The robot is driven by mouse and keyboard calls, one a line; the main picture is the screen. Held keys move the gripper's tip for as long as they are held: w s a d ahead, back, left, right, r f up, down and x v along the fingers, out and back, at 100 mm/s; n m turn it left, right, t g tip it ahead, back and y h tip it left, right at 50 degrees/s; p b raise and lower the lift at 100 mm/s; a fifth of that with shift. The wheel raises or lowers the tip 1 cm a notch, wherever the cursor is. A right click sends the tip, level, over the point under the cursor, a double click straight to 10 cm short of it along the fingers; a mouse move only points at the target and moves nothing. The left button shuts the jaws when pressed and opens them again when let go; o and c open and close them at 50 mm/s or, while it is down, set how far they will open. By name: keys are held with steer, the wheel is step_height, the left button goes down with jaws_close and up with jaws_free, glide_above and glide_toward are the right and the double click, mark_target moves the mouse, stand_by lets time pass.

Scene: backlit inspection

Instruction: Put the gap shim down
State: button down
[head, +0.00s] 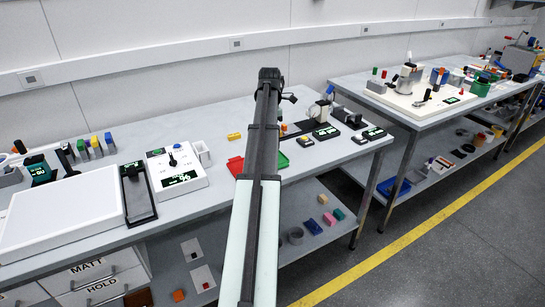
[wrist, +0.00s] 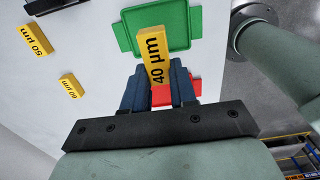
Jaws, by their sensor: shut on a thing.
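The gap shim is a yellow block (wrist: 152,46) marked "40 µm" in black. My gripper (wrist: 157,82) is shut on it, with one dark blue finger on each side. The shim sticks out past the fingertips, overlapping the green tray (wrist: 183,42) in the wrist view; its height above the bench is hard to tell. A red tray (wrist: 193,89) shows behind and between the fingers. In the head view my arm hides the gripper and the held shim; the red tray (head: 235,166) and green tray (head: 283,161) show on either side of it.
Two more yellow blocks, "50 µm" (wrist: 35,40) and "60 µm" (wrist: 71,86), lie on the bench left of the trays. The white bench between the blocks and trays is clear. A readout unit (head: 176,172) stands further left.

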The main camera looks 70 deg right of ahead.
steer(key=shift+f, duration=4.75)
steer(key=shift+f, duration=0.1)
steer(key=c, duration=0.9)
jaws_free()
step_height(320, 180, up, 12)
steer(key=shift+r, duration=0.1)
